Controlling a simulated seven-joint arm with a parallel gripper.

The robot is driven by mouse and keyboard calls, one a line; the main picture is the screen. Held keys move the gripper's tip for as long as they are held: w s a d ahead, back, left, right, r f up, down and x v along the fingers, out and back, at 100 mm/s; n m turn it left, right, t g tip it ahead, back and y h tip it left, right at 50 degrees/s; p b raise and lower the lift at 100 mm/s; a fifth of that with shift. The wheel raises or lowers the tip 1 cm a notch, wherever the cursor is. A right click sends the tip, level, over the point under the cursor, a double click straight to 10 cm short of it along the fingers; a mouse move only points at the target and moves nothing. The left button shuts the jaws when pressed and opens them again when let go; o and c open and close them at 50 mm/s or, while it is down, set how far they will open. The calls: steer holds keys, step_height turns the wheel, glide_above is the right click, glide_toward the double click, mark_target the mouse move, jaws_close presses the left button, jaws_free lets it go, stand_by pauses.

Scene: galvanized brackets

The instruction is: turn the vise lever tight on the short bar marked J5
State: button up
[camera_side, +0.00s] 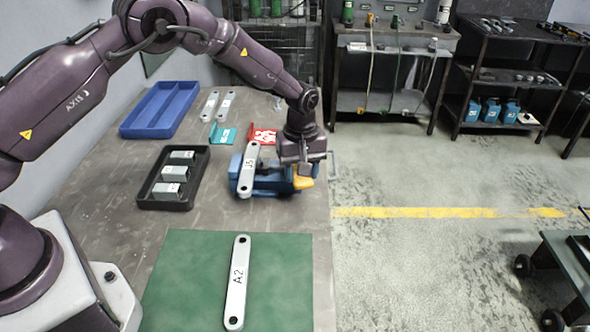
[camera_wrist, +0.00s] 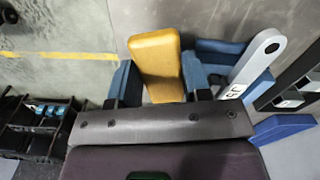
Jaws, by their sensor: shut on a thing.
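The short bar marked J5 (camera_side: 248,170) is light grey with a hole at each end and lies across the blue vise (camera_side: 268,187). The wrist view shows the bar (camera_wrist: 257,60) at right, partly cut off by my gripper's body, beside the blue vise body (camera_wrist: 222,52). The yellow vise lever (camera_side: 303,182) is at the vise's right side. My gripper (camera_side: 298,171) is over the lever, pointing down. In the wrist view the lever (camera_wrist: 157,62) sits between my two fingers, and my gripper (camera_wrist: 158,85) is shut on it. How tightly the jaws press the bar cannot be seen.
A bar marked A2 (camera_side: 237,283) lies on the green mat (camera_side: 185,275) in front. A black tray (camera_side: 150,199) with several brackets and a blue tray (camera_side: 138,128) stand left. Red (camera_side: 262,135) and teal (camera_side: 222,134) brackets lie behind the vise. The table's right edge is close.

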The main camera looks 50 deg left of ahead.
steer(key=w+n, duration=0.1)
steer(key=w+d+n, duration=0.1)
steer(key=n, duration=0.1)
steer(key=shift+w+n, duration=0.1)
steer(key=shift+n, duration=0.2)
steer(key=w+n, duration=0.2)
steer(key=n, duration=0.1)
steer(key=shift+w+n, duration=0.1)
steer(key=shift+n, duration=0.2)
steer(key=w+n, duration=0.2)
steer(key=n, duration=0.1)
steer(key=shift+a+n, duration=0.3)
steer(key=shift+a, duration=0.05)
steer(key=shift+w+a+n, duration=0.35)
steer(key=shift+w+n, duration=0.15)
steer(key=shift+n, duration=0.55)
steer(key=shift+w+a+n, duration=0.35)
steer(key=shift+w+n, duration=0.15)
steer(key=shift+n, duration=0.55)
steer(key=shift+r, duration=0.1)
steer(key=o, duration=1.3)
step_height(320, 180, up, 13)
steer(key=shift+f, duration=0.1)
